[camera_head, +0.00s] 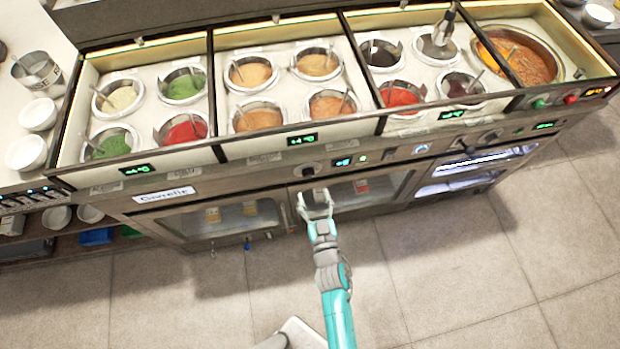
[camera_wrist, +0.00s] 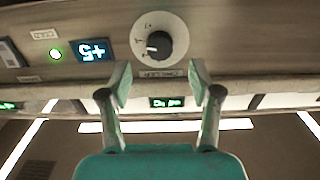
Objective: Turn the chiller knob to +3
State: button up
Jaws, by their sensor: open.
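A dark round knob (camera_wrist: 158,44) sits on a pale dial plate (camera_wrist: 140,22) in the wrist view. A white mark shows on the knob, towards its lower left. In the head view this knob (camera_head: 308,171) is on the counter's front panel. A lit display (camera_wrist: 92,50) beside it appears upside down in the wrist view; its digit looks like a 5, but I cannot be sure. My gripper (camera_head: 316,203) is open and empty, in front of the cabinet and below the knob in the head view. In the wrist view its fingers (camera_wrist: 158,88) are apart and do not touch the knob.
A green light (camera_wrist: 56,55) and more controls sit along the panel. Another knob (camera_head: 488,136) is further right. Sauce wells (camera_head: 185,85) fill the counter top above. Glass cabinet doors (camera_head: 240,222) lie below the panel. The tiled floor (camera_head: 440,260) in front is clear.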

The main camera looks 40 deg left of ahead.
aim_at(309, 177)
jog(key=shift+x, duration=3.1)
jog(key=c, duration=1.1)
